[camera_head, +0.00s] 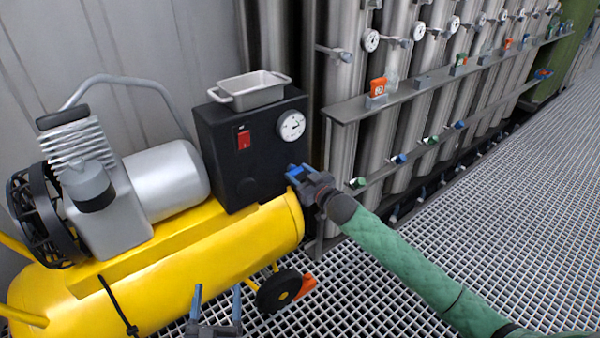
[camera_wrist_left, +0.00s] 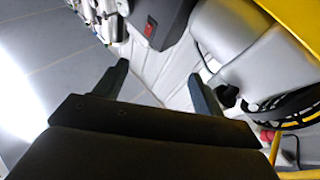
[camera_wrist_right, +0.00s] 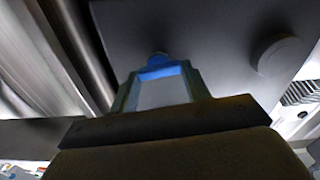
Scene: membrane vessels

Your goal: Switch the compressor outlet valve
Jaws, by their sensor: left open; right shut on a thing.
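The yellow compressor (camera_head: 190,275) stands at the left, with a black control box (camera_head: 215,150) on it. My right gripper (camera_head: 296,174) is at the lower right of this box. It is shut on a small blue valve handle, the blue part (camera_wrist_right: 158,72) between its fingers in the right wrist view. The fingers hide much of the valve, and its exact turn cannot be told. My left gripper (camera_head: 216,296) is open and empty at the bottom of the head view, in front of the yellow tank. Its spread fingers also show in the left wrist view (camera_wrist_left: 160,72).
The box carries a red switch (camera_head: 244,139), a round gauge (camera_head: 291,125) and a grey tray (camera_head: 252,92) on top. Steel membrane vessels (camera_head: 345,90) with gauges and small coloured valves line the back right. The grating floor (camera_head: 490,210) at the right is clear.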

